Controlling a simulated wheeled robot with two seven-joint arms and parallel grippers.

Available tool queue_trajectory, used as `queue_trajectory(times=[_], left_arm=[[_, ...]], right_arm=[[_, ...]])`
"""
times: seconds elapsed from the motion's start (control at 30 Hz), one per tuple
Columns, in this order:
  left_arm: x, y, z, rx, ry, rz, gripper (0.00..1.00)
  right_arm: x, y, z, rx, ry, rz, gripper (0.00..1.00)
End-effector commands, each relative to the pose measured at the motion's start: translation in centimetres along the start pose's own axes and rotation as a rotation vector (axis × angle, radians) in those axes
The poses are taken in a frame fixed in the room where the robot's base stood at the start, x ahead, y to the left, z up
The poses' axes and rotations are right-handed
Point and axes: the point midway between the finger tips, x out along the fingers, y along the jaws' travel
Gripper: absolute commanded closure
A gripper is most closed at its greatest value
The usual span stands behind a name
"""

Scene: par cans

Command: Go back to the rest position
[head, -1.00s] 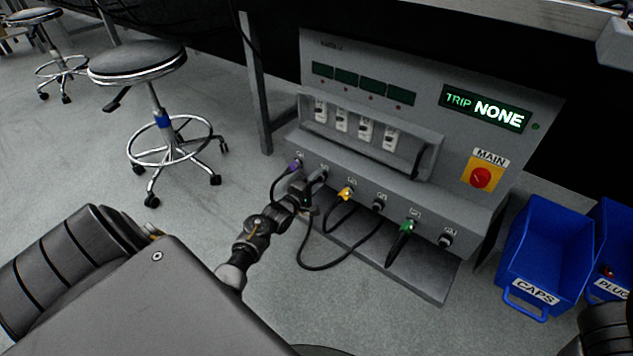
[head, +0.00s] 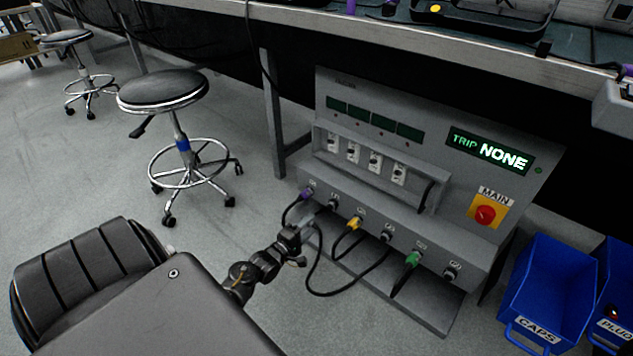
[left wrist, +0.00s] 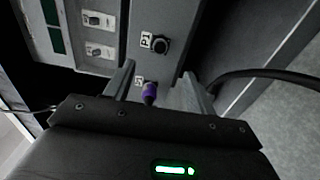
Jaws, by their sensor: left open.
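My left gripper (head: 314,220) is in front of the grey power panel (head: 455,215), by the left end of its socket row. In the left wrist view its two fingers (left wrist: 160,90) are apart. A purple plug (left wrist: 149,92) shows between them in that picture, seated in the panel; I see no finger touching it. The purple plug (head: 306,195) also shows in the head view, just beyond the gripper. A yellow plug (head: 354,223) and a green plug (head: 412,259) sit further right in the row, with black cables hanging. My right gripper is out of view.
A blue CAPS bin (head: 545,295) and a blue PLUGS bin (head: 615,300) stand on the floor at the right. A stool (head: 165,92) stands at the left. A workbench edge (head: 400,35) runs above the panel. The floor between stool and panel is clear.

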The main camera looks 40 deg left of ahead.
Motion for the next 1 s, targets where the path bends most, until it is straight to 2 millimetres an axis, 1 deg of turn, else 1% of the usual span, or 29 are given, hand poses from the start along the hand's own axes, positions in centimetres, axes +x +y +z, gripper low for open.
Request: queue_trajectory(times=[0.03, 0.13, 0.47, 0.53, 0.57, 0.6, 0.67, 0.77, 0.8, 0.87, 0.9, 0.97, 1.0], left_arm=[[-0.4, 0.2, 0.0, 0.0, 0.0, 0.0, 0.45], [-0.8, 0.1, 0.0, 0.0, -0.001, 0.001, 0.45], [-0.9, 0.0, 0.0, 0.0, -0.001, 0.001, 0.45], [-0.8, 0.3, 0.2, 0.009, -0.003, 0.007, 0.45], [-0.7, 0.7, 0.4, 0.02, -0.006, 0.014, 0.45], [-0.4, 1.6, 0.8, 0.043, -0.013, 0.031, 0.45], [0.1, 3.6, 2.0, 0.1, -0.03, 0.071, 0.45], [1.1, 8.9, 5.1, 0.249, -0.061, 0.188, 0.45], [1.4, 11.6, 6.7, 0.321, -0.07, 0.249, 0.45], [1.5, 15.8, 9.3, 0.43, -0.076, 0.351, 0.45], [1.4, 18.7, 11.1, 0.502, -0.072, 0.422, 0.45], [0.9, 22.9, 13.6, 0.6, -0.056, 0.528, 0.45], [0.3, 25.7, 15.3, 0.66, -0.039, 0.602, 0.45]], right_arm=[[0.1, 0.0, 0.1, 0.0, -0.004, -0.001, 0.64], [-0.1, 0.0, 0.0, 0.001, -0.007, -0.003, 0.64], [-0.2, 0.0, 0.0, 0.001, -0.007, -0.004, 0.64], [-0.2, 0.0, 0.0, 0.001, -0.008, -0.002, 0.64], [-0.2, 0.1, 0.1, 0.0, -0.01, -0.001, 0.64], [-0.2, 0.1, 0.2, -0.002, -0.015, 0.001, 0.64], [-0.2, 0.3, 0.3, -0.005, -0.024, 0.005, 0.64], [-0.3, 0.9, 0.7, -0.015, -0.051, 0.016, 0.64], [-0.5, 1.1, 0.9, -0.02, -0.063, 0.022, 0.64], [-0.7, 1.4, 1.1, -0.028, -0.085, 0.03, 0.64], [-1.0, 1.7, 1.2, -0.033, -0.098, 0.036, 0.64], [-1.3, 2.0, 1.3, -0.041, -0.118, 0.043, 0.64], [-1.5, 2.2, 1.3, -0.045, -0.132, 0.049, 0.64]])
